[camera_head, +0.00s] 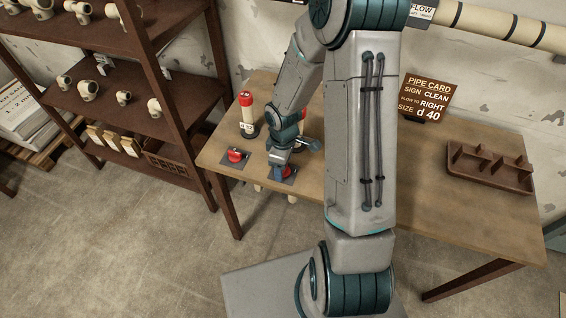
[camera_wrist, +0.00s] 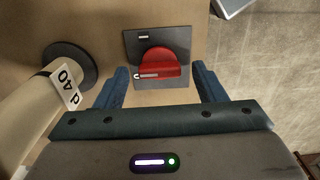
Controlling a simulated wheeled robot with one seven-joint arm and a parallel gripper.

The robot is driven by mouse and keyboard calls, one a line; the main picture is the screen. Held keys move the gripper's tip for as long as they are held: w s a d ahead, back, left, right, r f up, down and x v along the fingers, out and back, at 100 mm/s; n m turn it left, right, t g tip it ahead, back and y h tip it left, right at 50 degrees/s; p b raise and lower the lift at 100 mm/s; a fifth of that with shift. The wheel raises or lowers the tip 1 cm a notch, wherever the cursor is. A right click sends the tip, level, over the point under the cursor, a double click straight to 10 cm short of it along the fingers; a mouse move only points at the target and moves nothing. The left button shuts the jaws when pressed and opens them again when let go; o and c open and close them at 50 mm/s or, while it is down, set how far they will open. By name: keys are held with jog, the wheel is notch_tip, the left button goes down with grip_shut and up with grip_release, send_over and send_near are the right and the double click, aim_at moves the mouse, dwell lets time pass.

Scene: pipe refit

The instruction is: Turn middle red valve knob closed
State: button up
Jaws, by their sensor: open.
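A red valve knob (camera_wrist: 158,66) sits on a dark square plate (camera_wrist: 176,36) in the wrist view, with a white pointer mark running along its handle bar. The bar lies roughly across the picture. My gripper (camera_wrist: 161,78) is open, with one blue finger on each side of the knob and gaps between. In the head view my gripper (camera_head: 281,165) is over the same knob (camera_head: 288,172) and hides part of it. Another red knob (camera_head: 236,155) on its own plate lies to the left. Any further knob is hidden behind my arm.
A pale pipe labelled d 40 (camera_wrist: 37,105) is close to my gripper in the wrist view. A pipe card (camera_head: 428,96) and a brown tray (camera_head: 490,168) are on the table's right side.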

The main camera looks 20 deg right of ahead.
notch_tip(320, 180, up, 14)
jog(key=p, duration=0.1)
jog(key=shift+p, duration=0.35)
jog(key=shift+f, duration=0.1)
dwell(0.3)
jog(key=s+r+m+t, duration=0.3)
jog(key=s+r+m, duration=0.8)
jog(key=s+r, duration=0.2)
jog(key=shift+s+a+r, duration=0.15)
jog(key=shift+s+a, duration=0.05)
jog(key=shift+s, duration=0.7)
dwell(0.8)
